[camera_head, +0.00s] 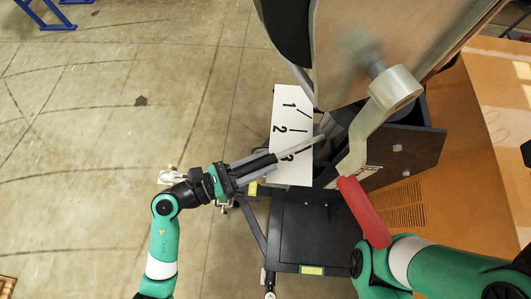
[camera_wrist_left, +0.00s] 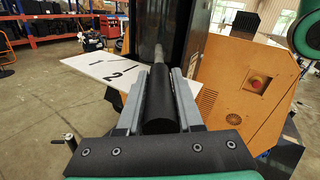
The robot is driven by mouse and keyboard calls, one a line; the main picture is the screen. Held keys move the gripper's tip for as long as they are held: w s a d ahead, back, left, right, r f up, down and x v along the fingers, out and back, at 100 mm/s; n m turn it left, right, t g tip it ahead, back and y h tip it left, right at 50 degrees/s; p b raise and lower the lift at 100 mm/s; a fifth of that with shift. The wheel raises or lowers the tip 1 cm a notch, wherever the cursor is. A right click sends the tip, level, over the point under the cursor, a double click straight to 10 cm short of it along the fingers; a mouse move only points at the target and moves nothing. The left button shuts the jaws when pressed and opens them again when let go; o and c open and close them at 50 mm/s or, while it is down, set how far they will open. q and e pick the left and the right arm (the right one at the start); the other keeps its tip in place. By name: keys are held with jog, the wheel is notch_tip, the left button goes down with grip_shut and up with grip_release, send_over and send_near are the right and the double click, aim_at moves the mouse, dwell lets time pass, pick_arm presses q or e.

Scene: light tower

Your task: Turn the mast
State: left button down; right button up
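A black handle grip (camera_wrist_left: 158,100) on a grey rod (camera_head: 302,149) lies between the fingers of my left gripper (camera_head: 250,167). The fingers flank it closely on both sides and look shut on it. The rod runs up and right toward the mast assembly (camera_head: 345,45) and crosses the white board (camera_head: 292,105) near the 3. The board carries black marks and the numbers 1, 2 and 3; the 1 and 2 also show in the left wrist view. My right arm comes in at the lower right; its gripper is not visible.
A grey crank (camera_head: 392,93) with a red grip (camera_head: 363,211) hangs right of the board, close to my right arm. A dark open box (camera_head: 408,152) and orange housing (camera_head: 478,170) stand at right. A black platform (camera_head: 305,232) lies below.

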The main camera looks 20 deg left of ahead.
pick_arm(q)
jog(key=shift+w+a, duration=0.2)
jog(key=shift+w, duration=0.05)
jog(key=c, duration=0.6)
grip_release()
jog(key=shift+d, duration=0.1)
jog(key=shift+s, duration=0.1)
jog(key=b+v, duration=0.2)
jog(key=v, duration=0.9)
jog(key=shift+s, duration=0.25)
